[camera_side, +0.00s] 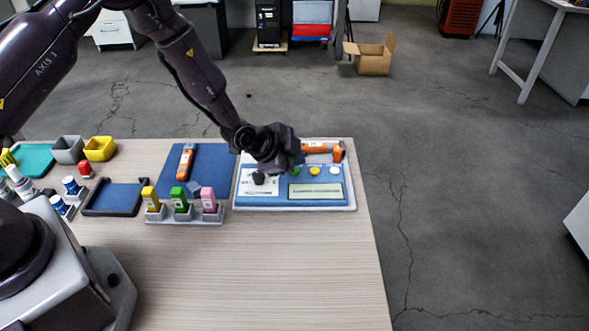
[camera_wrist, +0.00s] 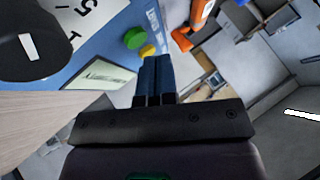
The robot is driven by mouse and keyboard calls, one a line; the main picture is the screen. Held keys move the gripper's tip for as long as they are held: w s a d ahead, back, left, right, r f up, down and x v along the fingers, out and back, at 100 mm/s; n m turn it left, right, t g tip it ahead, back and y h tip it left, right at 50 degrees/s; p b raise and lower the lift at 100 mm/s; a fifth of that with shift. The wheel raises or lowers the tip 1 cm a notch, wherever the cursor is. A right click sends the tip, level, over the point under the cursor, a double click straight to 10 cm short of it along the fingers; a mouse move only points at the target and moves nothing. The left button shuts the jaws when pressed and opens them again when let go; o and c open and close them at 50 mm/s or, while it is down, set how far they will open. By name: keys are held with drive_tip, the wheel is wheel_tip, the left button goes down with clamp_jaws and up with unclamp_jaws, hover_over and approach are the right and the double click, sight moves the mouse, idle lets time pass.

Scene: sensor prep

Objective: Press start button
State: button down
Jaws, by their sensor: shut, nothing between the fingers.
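A control panel (camera_side: 240,198) with a blue face lies at the right end of the table. It has a green button (camera_side: 295,170), a yellow button (camera_side: 314,171), a white button (camera_side: 334,170), a black knob (camera_side: 258,177) and a pale display (camera_side: 315,194). No start label is readable. My gripper (camera_side: 275,166) is over the panel, near the knob and green button. In the wrist view, my gripper (camera_wrist: 157,62) is shut and empty. The green button (camera_wrist: 134,38) and yellow button (camera_wrist: 147,51) lie just beyond its fingertips; the white button is not visible there. Contact cannot be told.
An orange tool (camera_side: 322,147) lies at the panel's far edge. A rack of coloured pieces (camera_side: 185,217) stands left of the panel, with a blue mat (camera_side: 212,165) holding another orange tool behind it. The table (camera_side: 260,270) is clear in front.

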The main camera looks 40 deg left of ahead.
drive_tip(key=shift+f, duration=0.35)
drive_tip(key=shift+f, duration=0.4)
idle(0.8)
drive_tip(key=shift+r, duration=0.8)
drive_tip(key=shift+r, duration=2.5)
